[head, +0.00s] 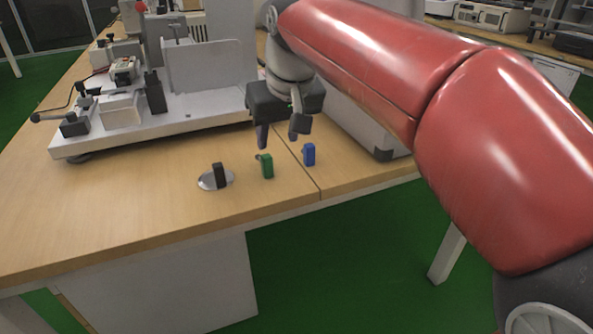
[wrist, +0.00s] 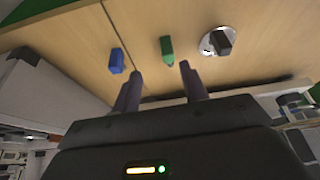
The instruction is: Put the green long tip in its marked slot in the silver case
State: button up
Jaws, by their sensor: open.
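The green tip (head: 267,166) stands on the wooden table, between the black tip and the blue tip. It also shows in the wrist view (wrist: 167,51), just beyond my fingertips and between their lines. My gripper (head: 279,137) is open and empty, above and behind the green tip in the head view. Its two fingers also show in the wrist view (wrist: 160,72). The silver case (head: 365,120) stands behind my arm at the right and is partly hidden by it. Its marked slot cannot be made out.
A black tip (head: 219,175) stands on a round silver plate (head: 205,181). A blue tip (head: 309,154) stands right of the green one. A grey test machine (head: 185,119) fills the table's back left. The table front (head: 130,225) is clear.

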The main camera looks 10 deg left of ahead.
aim_at(266, 155)
jog(key=x, duration=0.4)
jog(key=a+x, duration=0.1)
jog(key=x, duration=0.3)
jog(key=shift+a+r+b, duration=0.15)
jog(key=shift+a+b, duration=0.05)
jog(key=shift+b, duration=0.15)
jog(key=shift+s, duration=0.1)
grip_shut()
